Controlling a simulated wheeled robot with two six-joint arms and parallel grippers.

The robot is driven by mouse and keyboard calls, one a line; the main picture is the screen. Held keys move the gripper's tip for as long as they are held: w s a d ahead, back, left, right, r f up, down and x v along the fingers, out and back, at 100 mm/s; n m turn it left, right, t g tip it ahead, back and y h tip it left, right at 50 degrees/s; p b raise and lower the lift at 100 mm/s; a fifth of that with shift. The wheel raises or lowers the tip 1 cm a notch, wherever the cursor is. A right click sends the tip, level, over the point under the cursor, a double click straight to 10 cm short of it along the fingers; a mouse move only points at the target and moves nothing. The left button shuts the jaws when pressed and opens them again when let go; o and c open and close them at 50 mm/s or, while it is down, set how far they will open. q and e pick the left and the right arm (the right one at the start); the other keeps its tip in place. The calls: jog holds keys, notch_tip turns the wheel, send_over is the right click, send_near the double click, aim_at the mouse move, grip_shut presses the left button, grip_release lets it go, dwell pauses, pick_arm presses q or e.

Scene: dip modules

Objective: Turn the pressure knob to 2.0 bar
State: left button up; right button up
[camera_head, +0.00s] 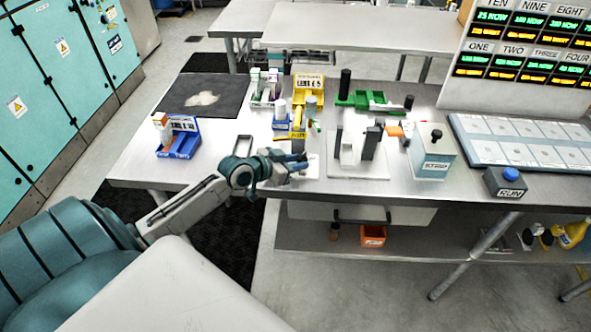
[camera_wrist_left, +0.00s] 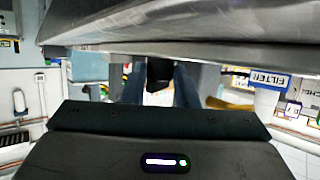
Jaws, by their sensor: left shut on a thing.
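My left gripper (camera_head: 297,161) reaches over the front edge of the bench, low above a small pale plate (camera_head: 311,168). In the left wrist view its two dark blue fingers (camera_wrist_left: 159,88) stand either side of a small dark part (camera_wrist_left: 160,71) and are shut on it. This dark part may be the pressure knob, but its markings and any pressure reading are hidden or too small to read. In the head view the gripper itself covers the held part. My right gripper is in neither view.
A white plate with grey and dark posts (camera_head: 372,171) stands just right of the gripper. Yellow (camera_head: 308,82) and blue (camera_head: 178,150) bins, a STRIP box (camera_head: 432,165) and a RUN button box (camera_head: 509,183) are on the bench (camera_head: 225,172). The bench's front left is fairly clear.

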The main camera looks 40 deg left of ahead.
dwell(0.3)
pick_arm(q)
jog(key=o, duration=1)
jog(key=shift+d, duration=0.1)
